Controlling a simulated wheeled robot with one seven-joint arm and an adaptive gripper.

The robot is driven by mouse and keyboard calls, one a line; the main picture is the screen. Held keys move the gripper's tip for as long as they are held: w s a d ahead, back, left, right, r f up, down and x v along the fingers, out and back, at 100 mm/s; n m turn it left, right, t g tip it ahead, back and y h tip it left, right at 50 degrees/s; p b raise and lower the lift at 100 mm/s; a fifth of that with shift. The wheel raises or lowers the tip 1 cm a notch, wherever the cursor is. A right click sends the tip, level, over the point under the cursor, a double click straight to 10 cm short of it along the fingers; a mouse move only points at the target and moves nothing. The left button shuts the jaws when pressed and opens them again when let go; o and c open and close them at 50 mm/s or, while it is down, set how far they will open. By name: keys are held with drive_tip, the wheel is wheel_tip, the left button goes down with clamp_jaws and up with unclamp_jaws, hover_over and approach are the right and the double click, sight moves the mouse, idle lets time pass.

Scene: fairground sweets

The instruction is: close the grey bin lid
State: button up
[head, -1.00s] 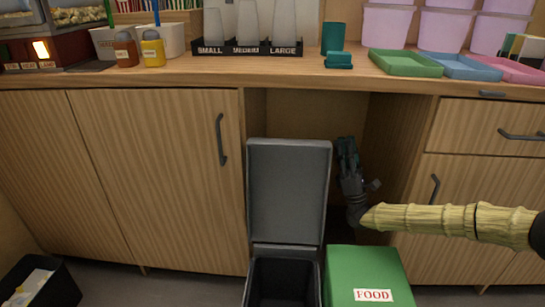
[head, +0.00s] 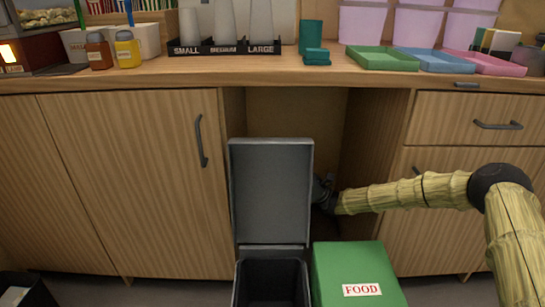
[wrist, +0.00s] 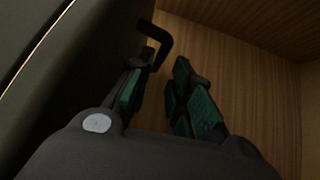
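The grey bin lid (head: 271,190) stands open and upright at the back of the dark grey bin (head: 270,283), in the knee space under the counter. My gripper is behind the lid in the head view, with its fingers hidden; only my wrist shows at the lid's right edge. In the wrist view my gripper (wrist: 160,92) has its green-padded fingers apart, with nothing seen between them. A dark panel, likely the lid's back (wrist: 50,60), fills the left of that view, close beside the left finger. Whether they touch, I cannot tell.
A green bin (head: 357,272) labelled FOOD stands right of the grey bin, below my arm. A cupboard door (head: 140,185) is on the left, drawers (head: 480,120) on the right. The counter edge (head: 300,82) runs above, holding cups and trays.

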sight(274, 153)
drive_tip(key=shift+b+x, duration=0.6)
drive_tip(key=shift+x, duration=2.25)
clamp_jaws()
